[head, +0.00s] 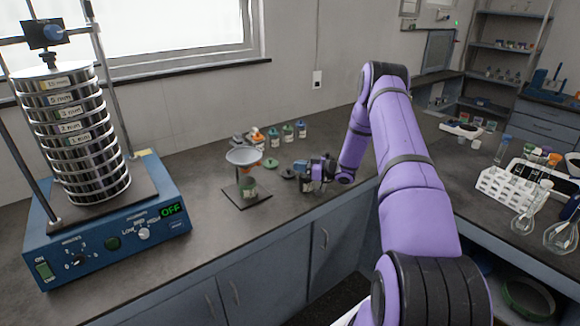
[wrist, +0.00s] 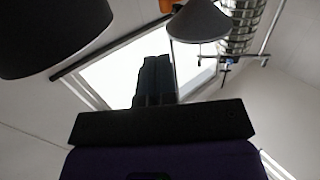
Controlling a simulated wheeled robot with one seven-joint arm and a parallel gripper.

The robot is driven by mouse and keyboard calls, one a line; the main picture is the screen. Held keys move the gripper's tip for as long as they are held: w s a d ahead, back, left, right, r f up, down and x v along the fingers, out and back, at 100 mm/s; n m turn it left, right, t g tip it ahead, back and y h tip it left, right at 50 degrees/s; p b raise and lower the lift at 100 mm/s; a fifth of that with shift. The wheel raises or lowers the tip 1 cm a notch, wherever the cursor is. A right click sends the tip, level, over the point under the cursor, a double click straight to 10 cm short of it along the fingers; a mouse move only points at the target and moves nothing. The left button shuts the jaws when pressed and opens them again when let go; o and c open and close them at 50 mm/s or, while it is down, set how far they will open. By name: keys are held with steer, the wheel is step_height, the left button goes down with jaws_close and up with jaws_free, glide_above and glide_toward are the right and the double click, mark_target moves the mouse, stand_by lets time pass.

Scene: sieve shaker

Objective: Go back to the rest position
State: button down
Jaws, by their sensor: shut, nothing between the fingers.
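My purple arm reaches over the grey bench. My gripper (head: 312,172) is low over the bench, just right of the funnel stand, beside dark lids. In the wrist view my gripper (wrist: 153,75) shows its two dark fingers together, with nothing between them. The blue sieve shaker (head: 110,225) stands at the left with a stack of labelled sieves (head: 75,135); its display reads OFF. The stack also shows in the wrist view (wrist: 238,30), behind the funnel (wrist: 198,22).
A funnel (head: 244,155) sits on a stand above a jar (head: 248,187). Several capped jars (head: 288,132) and loose lids stand behind it. A large dark round thing (wrist: 50,35) is close in the wrist view.

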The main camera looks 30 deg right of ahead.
steer(key=shift+s+d, duration=0.2)
steer(key=shift+s, duration=0.1)
stand_by(0.4)
